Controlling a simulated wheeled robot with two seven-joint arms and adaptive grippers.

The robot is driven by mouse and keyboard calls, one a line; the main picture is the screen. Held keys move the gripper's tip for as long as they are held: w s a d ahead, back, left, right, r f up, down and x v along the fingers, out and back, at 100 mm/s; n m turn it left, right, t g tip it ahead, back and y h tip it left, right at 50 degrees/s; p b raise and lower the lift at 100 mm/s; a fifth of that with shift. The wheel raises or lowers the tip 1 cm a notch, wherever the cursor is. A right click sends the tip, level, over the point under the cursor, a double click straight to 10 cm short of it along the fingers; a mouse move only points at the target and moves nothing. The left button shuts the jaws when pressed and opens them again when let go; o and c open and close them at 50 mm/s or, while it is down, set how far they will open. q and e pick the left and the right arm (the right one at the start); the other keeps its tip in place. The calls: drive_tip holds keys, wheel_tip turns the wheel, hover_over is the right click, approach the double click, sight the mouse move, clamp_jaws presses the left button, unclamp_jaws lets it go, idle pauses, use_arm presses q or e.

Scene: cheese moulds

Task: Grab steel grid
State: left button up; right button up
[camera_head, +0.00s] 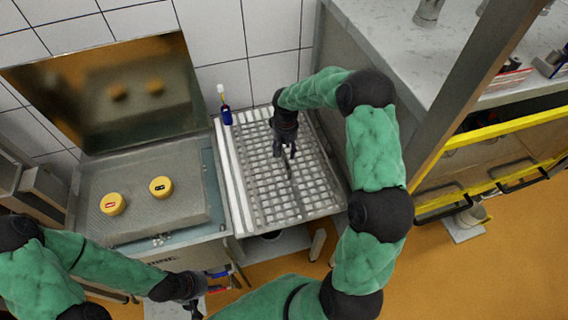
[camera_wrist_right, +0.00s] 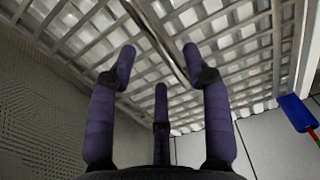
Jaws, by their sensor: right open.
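The steel grid (camera_head: 262,180) lies flat over the rack between the tray table and the grey counter. It also fills the upper part of the right wrist view (camera_wrist_right: 250,60). My right gripper (camera_head: 287,155) is over the middle of the grid, fingers pointing at it. In the right wrist view its fingers (camera_wrist_right: 158,70) are spread apart with nothing between them; whether they touch the grid is unclear. My left gripper (camera_head: 193,306) is low at the bottom of the head view, away from the grid. Its fingers are too small and partly cut off to read.
Two yellow cheeses (camera_head: 112,204) sit on a grey tray (camera_head: 140,225) left of the grid, under a raised lid (camera_head: 110,90). A counter (camera_head: 400,40) and a yellow-railed rack (camera_head: 500,140) bound the right.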

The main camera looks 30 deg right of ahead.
sight(285, 156)
wheel_tip(285, 156, down, 5)
clamp_jaws()
drive_tip(key=shift+w+r, duration=0.15)
idle(0.4)
